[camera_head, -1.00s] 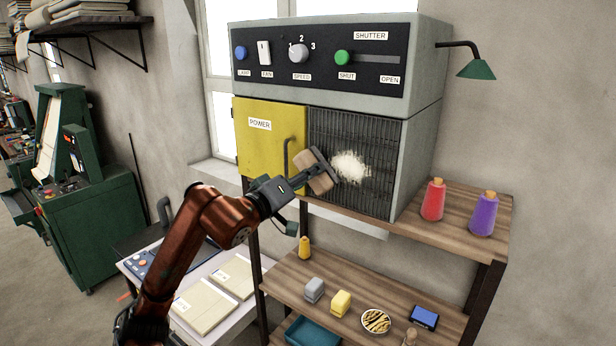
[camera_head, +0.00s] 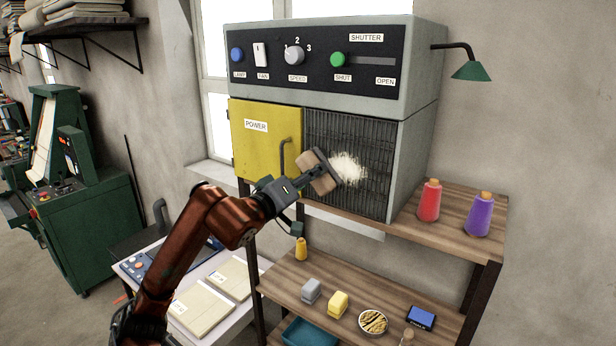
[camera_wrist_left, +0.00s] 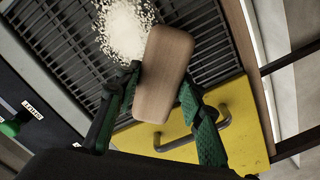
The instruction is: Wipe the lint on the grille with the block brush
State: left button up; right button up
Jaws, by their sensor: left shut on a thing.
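The dark grille (camera_head: 352,128) is on the front of the grey machine. A pale, fuzzy patch of lint (camera_head: 350,170) lies near its middle. My left gripper (camera_head: 312,178) is shut on the block brush, which has a wooden back (camera_head: 319,173) and a dark bristle side facing the lint. The brush is at the left edge of the lint and overlaps it; contact is unclear. In the left wrist view, the brush's wooden back (camera_wrist_left: 165,75) sits between the green fingers, with the lint (camera_wrist_left: 122,28) beside it. My right gripper is not in view.
A yellow door (camera_head: 262,150) with a handle is left of the grille. Red (camera_head: 429,202) and purple (camera_head: 480,215) thread cones stand on the shelf to the right. A green lamp (camera_head: 472,71) juts from the machine's upper right. Small items lie on the lower shelf.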

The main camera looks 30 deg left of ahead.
aim_at(331, 190)
pick_arm(q)
jog(key=shift+s+d, duration=0.2)
jog(key=shift+d, duration=6.25)
jog(key=a, duration=0.2)
jog(key=a+r+b, duration=0.1)
jog(key=a, duration=0.1)
jog(key=a+b, duration=0.1)
jog(key=a, duration=0.2)
jog(key=shift+r, duration=0.25)
jog(key=shift+a, duration=0.2)
